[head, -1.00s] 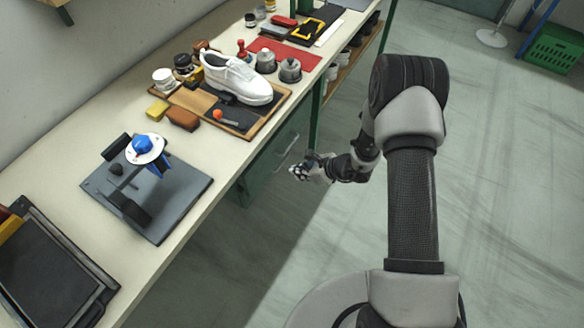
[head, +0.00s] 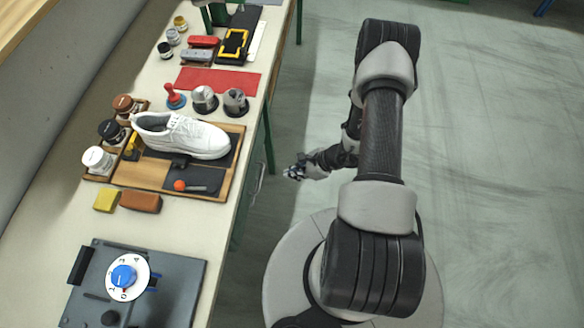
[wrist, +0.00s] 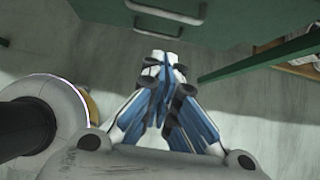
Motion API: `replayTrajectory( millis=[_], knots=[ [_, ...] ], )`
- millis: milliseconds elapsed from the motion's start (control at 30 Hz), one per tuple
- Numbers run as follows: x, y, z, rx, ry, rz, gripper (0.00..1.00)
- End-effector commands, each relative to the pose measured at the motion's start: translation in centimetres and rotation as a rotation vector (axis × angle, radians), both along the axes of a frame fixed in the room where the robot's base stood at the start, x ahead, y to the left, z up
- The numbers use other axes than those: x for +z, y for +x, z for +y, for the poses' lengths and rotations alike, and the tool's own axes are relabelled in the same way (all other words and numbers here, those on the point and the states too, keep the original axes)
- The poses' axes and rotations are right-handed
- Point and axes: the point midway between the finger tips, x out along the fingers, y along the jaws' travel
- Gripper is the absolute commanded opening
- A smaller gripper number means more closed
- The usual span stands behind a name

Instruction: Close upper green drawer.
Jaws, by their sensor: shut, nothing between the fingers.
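The green drawer unit (head: 242,212) is under the workbench, with a metal handle (head: 258,180) showing past the table edge. In the wrist view a green drawer front (wrist: 225,40) spans the top, with one handle (wrist: 165,12) at the picture's top edge and another (wrist: 150,31) just below it. Which drawer is the upper one, and how far it stands out, I cannot tell. My gripper (head: 294,172) is shut and empty, right of the handle in the head view. In the wrist view the fingertips (wrist: 164,60) are below the handles, seemingly apart from them.
A green table leg (wrist: 250,61) stands right of the drawers in the wrist view. On the workbench are a white shoe (head: 185,136) on a wooden board, a red mat (head: 218,81) and a grey device with a blue dial (head: 124,276). The floor at right is clear.

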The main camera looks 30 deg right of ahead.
Motion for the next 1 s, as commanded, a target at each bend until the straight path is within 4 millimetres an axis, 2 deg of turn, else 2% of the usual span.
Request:
replayTrajectory(
  millis=[33,267,500,1000],
  knots=[
    [-1.2,0.4,0.8,0.005,0.001,0.001,0.0],
    [-4.9,2.2,3.2,0.003,0.001,0.001,0.0],
    [-5.1,4.1,5.6,0.002,0.0,0.0,0.0],
    [-5.2,4.7,6.3,0.002,-0.001,-0.001,0.0]
  ],
)
